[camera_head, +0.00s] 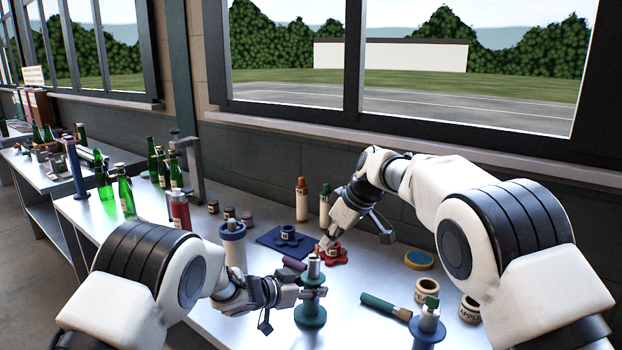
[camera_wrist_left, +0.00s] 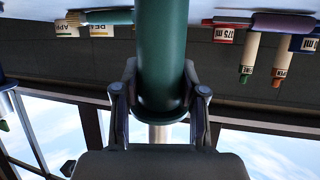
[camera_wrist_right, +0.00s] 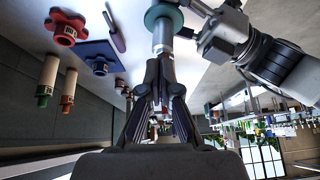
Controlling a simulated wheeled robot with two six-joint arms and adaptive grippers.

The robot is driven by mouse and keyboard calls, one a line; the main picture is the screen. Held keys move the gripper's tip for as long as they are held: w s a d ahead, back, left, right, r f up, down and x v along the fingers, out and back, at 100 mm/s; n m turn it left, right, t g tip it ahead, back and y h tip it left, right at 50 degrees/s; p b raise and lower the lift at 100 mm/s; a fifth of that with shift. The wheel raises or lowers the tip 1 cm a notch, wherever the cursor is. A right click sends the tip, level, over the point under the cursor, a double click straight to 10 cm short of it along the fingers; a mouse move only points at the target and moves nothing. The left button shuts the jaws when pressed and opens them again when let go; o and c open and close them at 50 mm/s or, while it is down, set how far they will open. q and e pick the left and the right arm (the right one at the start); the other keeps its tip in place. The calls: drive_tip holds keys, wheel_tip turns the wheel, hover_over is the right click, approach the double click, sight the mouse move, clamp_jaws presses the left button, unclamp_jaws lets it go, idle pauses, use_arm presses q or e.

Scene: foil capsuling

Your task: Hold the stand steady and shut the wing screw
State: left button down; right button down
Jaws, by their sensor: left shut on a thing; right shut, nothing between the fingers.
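The green stand (camera_head: 311,312) with a silver top (camera_head: 313,266) stands at the front middle of the bench. My left gripper (camera_head: 306,293) is shut around its green column, which fills the gap between the fingers in the left wrist view (camera_wrist_left: 160,60). My right gripper (camera_head: 324,245) is shut and empty above and behind the stand. In the right wrist view its closed fingertips (camera_wrist_right: 160,62) point at the stand's silver top (camera_wrist_right: 162,38), close to it; I cannot tell whether they touch. The wing screw cannot be clearly made out; the left gripper is close around that area.
A red lobed piece (camera_head: 335,256) and a purple stick (camera_head: 294,264) lie behind the stand, near a dark blue mat (camera_head: 266,239). A green-handled brush (camera_head: 380,303), another stand (camera_head: 427,328) and labelled jars (camera_head: 470,308) are at right. Green bottles (camera_head: 125,195) stand far left.

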wheel_tip(320, 180, up, 5)
drive_tip(key=shift+f, duration=0.2)
wheel_tip(320, 180, down, 6)
drive_tip(key=s, duration=0.1)
drive_tip(key=shift+s+a+y, duration=0.2)
drive_tip(key=shift+s+y, duration=0.05)
drive_tip(key=shift+y, duration=0.05)
idle(0.4)
drive_tip(key=shift+w+a+r, duration=0.1)
drive_tip(key=shift+w+a, duration=0.15)
drive_tip(key=shift+w, duration=0.25)
idle(0.6)
drive_tip(key=shift+w+d, duration=0.15)
drive_tip(key=shift+d, duration=0.05)
